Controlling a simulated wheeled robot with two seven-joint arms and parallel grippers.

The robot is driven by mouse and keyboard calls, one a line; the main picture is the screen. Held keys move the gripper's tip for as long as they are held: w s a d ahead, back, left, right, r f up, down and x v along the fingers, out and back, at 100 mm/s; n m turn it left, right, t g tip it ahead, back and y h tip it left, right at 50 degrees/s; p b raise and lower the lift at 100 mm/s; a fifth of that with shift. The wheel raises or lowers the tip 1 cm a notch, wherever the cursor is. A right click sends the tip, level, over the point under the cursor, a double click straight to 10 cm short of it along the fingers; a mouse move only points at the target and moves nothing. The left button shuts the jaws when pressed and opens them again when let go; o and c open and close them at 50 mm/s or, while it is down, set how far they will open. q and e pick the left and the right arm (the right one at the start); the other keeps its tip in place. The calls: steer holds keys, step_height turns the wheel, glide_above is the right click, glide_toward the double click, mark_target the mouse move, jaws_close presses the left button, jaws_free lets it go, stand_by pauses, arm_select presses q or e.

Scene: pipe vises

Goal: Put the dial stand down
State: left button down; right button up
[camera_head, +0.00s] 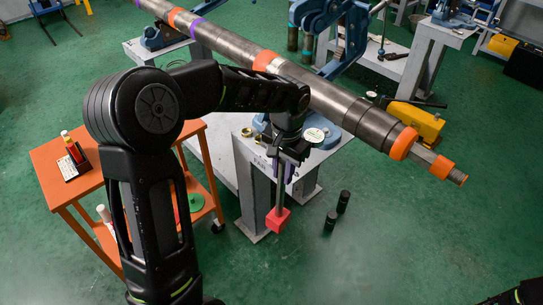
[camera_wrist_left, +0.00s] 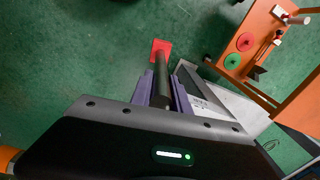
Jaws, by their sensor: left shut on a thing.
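The dial stand (camera_head: 279,195) hangs upright in the head view, with a dark rod and a red block base (camera_head: 278,220). A round white dial (camera_head: 315,135) shows beside my wrist; I cannot tell whether it is part of the stand. My left gripper (camera_head: 284,168) is shut on the rod, and the base hangs in front of the grey bench, above the floor. In the left wrist view, the purple fingers of the left gripper (camera_wrist_left: 166,82) lie on both sides of the rod, with the red base (camera_wrist_left: 161,49) beyond. My right gripper is out of view.
A long pipe (camera_head: 235,46) crosses above the grey bench (camera_head: 246,165).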

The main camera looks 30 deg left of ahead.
arm_select(q)
steer(key=d+f, duration=0.4)
steer(key=f, duration=0.3)
steer(key=d+f+n, duration=0.1)
steer(key=d+f, duration=0.2)
steer(key=f, duration=0.4)
steer(key=shift+d+f, duration=0.25)
steer(key=shift+d, duration=0.1)
